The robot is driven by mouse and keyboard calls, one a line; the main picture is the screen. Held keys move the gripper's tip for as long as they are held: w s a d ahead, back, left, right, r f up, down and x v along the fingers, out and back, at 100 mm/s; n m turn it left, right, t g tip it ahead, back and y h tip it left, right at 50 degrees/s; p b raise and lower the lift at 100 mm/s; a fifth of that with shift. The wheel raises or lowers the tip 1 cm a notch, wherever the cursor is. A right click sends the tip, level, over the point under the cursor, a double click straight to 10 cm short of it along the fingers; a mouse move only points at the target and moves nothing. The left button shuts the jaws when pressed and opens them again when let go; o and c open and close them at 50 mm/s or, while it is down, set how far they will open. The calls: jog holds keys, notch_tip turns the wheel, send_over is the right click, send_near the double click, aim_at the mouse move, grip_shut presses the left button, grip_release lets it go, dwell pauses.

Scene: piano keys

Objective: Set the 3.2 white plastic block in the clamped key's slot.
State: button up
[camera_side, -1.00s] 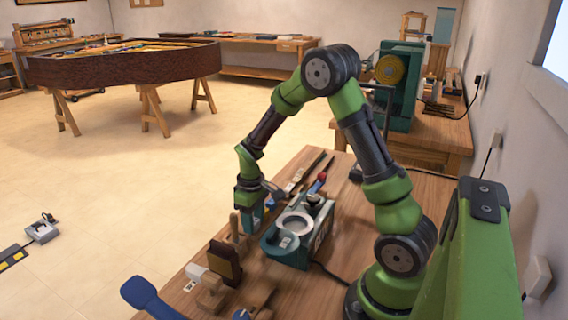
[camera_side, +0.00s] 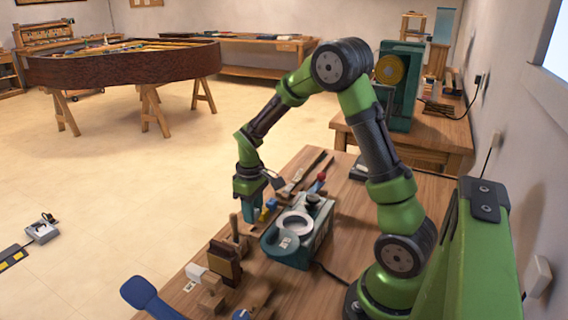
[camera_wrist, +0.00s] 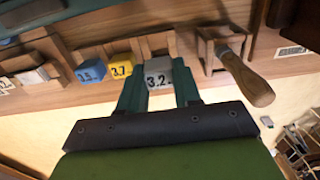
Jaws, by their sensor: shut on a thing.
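My gripper (camera_wrist: 158,88) is shut on a pale grey-white block marked 3.2 (camera_wrist: 158,78), with one teal finger on each side of it. In the side view my gripper (camera_side: 251,212) is low over the bench's left edge, and the block is too small to make out there. In the wrist view a yellow block marked 3.7 (camera_wrist: 121,69) and a blue block marked 3.5 (camera_wrist: 90,73) sit just left of the held block. I cannot make out the clamped key or its slot clearly.
A wooden-handled tool (camera_wrist: 247,80) stands close right of my gripper in the wrist view. A teal device with a pale ring (camera_side: 291,240) stands right of my gripper in the side view. Brown and wooden blocks (camera_side: 225,262) stand nearer the camera.

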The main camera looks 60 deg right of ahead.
jog(key=r, duration=0.6)
jog(key=shift+d, duration=0.3)
jog(key=s+d+r, duration=0.1)
jog(key=d, duration=1.8)
jog(key=shift+s+f, duration=0.15)
jog(key=shift+f, duration=2.3)
jog(key=shift+f, duration=1.05)
jog(key=o, duration=1.5)
